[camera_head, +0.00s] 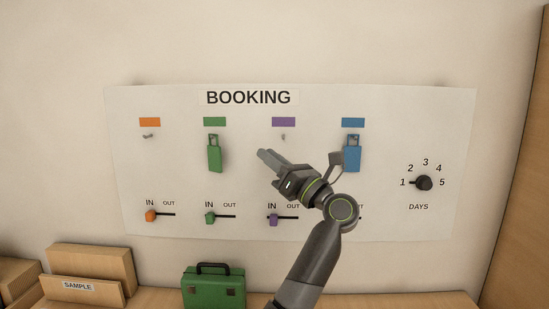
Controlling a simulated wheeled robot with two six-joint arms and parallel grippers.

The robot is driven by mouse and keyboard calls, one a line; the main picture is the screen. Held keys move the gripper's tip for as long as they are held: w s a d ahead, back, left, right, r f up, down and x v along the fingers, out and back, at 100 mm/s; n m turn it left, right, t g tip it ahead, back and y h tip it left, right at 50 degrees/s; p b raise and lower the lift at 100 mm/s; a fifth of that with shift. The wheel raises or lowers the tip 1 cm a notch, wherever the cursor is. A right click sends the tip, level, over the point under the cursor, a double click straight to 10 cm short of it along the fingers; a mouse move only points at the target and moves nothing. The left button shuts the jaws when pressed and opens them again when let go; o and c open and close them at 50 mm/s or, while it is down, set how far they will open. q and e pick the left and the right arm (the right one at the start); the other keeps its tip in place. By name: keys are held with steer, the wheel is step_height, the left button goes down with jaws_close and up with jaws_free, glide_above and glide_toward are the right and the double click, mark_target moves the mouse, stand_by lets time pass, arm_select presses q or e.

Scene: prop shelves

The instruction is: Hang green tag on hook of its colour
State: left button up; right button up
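The green tag (214,158) is upright on the white board, below the green label (214,122). Its top loop is where the green hook would be, and the hook itself is too small to make out. My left gripper (263,153) is in front of the board, to the right of the green tag and apart from it. Its fingers point left and lie close together with nothing visible held; whether a gap remains between them is unclear. My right gripper is not in view.
A blue tag (353,155) hangs below the blue label, partly behind my arm. The orange hook (148,136) and purple hook (283,137) are bare. Sliders line the board's lower part, with a days dial (424,183) at right. A green case (214,290) and boxes (92,265) stand below.

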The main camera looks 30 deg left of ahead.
arm_select(q)
steer(key=n+g+h, duration=0.2)
steer(key=h, duration=0.1)
steer(key=n+g+h+p, duration=0.1)
steer(key=h+p, duration=0.1)
steer(key=p, duration=0.6)
glide_toward(218, 146)
steer(key=a, duration=0.9)
steer(key=shift+a+f, duration=0.1)
steer(key=shift+a, duration=0.2)
steer(key=shift+w+a+f, duration=0.1)
steer(key=shift+a, duration=0.25)
jaws_close()
steer(key=shift+w+b, duration=0.2)
steer(key=shift+b, duration=0.2)
